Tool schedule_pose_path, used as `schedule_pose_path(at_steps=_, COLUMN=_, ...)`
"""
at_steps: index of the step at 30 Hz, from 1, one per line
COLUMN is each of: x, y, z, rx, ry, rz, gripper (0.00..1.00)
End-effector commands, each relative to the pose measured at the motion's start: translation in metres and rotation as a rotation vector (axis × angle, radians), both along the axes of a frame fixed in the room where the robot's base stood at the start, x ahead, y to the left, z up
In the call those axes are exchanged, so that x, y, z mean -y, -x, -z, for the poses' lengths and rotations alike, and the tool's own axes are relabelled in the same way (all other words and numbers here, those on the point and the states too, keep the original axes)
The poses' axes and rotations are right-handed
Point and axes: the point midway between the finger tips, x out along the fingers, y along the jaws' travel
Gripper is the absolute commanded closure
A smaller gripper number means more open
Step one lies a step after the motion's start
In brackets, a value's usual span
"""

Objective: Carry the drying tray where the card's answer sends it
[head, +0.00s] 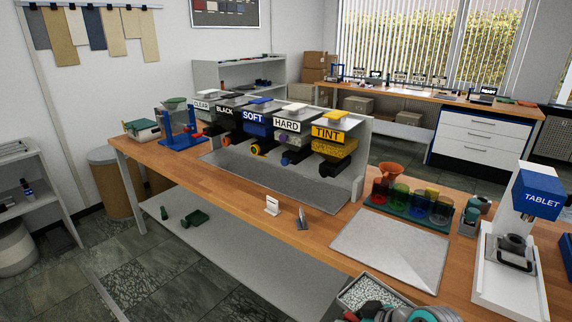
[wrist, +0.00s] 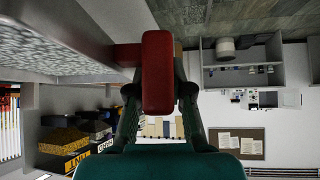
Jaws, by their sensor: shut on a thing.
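The drying tray (head: 372,292), filled with white-grey granules, is at the bottom edge of the head view, in front of the bench. In the wrist view its grey wall and speckled contents (wrist: 60,62) fill the upper left. My gripper (wrist: 158,98) is shut on the tray's red handle (wrist: 157,70), its dark fingers on either side. In the head view my teal and grey gripper is partly cut off at the bottom. A small white card (head: 272,205) stands on the bench's front edge, with a grey upright piece (head: 302,219) right of it. I cannot read the card.
Dispensers labelled CLEAR, BLACK, SOFT, HARD and TINT (head: 328,133) stand on the wooden bench. A grey mat (head: 392,247), a rack of coloured jars (head: 408,212) and the TABLET press (head: 518,240) are to the right. A far counter (head: 410,90) holds several small labelled stands.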

Motion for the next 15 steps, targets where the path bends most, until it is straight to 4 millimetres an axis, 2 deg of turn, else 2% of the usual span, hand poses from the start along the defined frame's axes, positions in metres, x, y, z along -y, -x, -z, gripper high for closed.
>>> schedule_pose_path(at_steps=1, x=0.001, y=0.005, z=0.018, rx=-0.009, ry=-0.001, rz=0.037, gripper=1.00)
schedule_pose_path(at_steps=5, x=0.007, y=0.011, z=0.060, rx=-0.009, ry=-0.001, rz=0.148, gripper=1.00)
schedule_pose_path(at_steps=15, x=0.027, y=0.030, z=0.191, rx=-0.009, ry=0.004, rz=0.498, gripper=1.00)
